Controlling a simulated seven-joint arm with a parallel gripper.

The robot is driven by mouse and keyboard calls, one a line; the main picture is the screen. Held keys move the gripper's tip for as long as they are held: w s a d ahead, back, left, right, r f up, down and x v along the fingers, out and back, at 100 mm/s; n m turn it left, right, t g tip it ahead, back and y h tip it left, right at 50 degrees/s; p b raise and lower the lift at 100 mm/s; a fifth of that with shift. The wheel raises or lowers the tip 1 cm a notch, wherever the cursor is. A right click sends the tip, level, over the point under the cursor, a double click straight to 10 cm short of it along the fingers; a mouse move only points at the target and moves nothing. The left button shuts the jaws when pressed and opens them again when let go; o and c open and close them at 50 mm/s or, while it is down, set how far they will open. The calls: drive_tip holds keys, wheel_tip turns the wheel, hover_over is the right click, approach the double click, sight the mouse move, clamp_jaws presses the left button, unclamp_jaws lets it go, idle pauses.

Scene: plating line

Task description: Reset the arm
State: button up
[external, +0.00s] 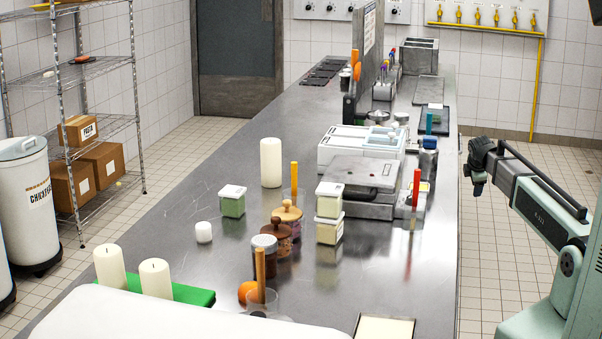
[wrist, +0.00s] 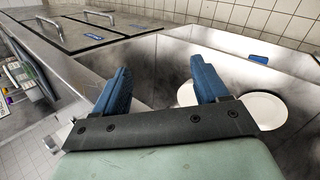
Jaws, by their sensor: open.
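My gripper (external: 478,165) is at the right in the external view, off the right edge of the long steel counter and above the tiled floor. My pale green arm comes in from the lower right corner. In the wrist view my gripper (wrist: 162,84) shows two blue fingers held apart, with nothing between them. Past the fingers are steel surfaces and white round plates (wrist: 266,109), partly hidden behind the right finger.
The steel counter (external: 370,275) carries jars, candles, an orange, white-lidded containers (external: 330,200) and a closed press-like appliance (external: 362,174). A wire shelf (external: 100,65) with cardboard boxes and white bins stand at left. The floor right of the counter looks clear.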

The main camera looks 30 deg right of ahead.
drive_tip(key=s+a+f+m+g+y, duration=0.2)
drive_tip(key=s+a+f, duration=0.35)
drive_tip(key=f, duration=0.45)
drive_tip(key=s+a+f+m+g+y, duration=0.1)
drive_tip(key=s+a+f+m, duration=0.25)
drive_tip(key=s+f, duration=0.45)
drive_tip(key=s+a+f+m+g+y, duration=0.2)
drive_tip(key=s+a+f, duration=0.3)
drive_tip(key=f, duration=0.6)
drive_tip(key=s+a+f+m+g, duration=0.1)
drive_tip(key=s+a+f, duration=0.3)
drive_tip(key=s, duration=0.6)
drive_tip(key=s+a+f+m+g, duration=0.2)
drive_tip(key=s+a+f, duration=0.3)
drive_tip(key=s+a, duration=0.3)
drive_tip(key=s+a+f+m+g, duration=0.1)
drive_tip(key=s+a+f+g, duration=0.2)
drive_tip(key=s+a, duration=0.4)
drive_tip(key=s+f, duration=0.1)
drive_tip(key=s, duration=0.4)
drive_tip(key=shift+f+g+y, duration=0.3)
drive_tip(key=shift+f, duration=0.1)
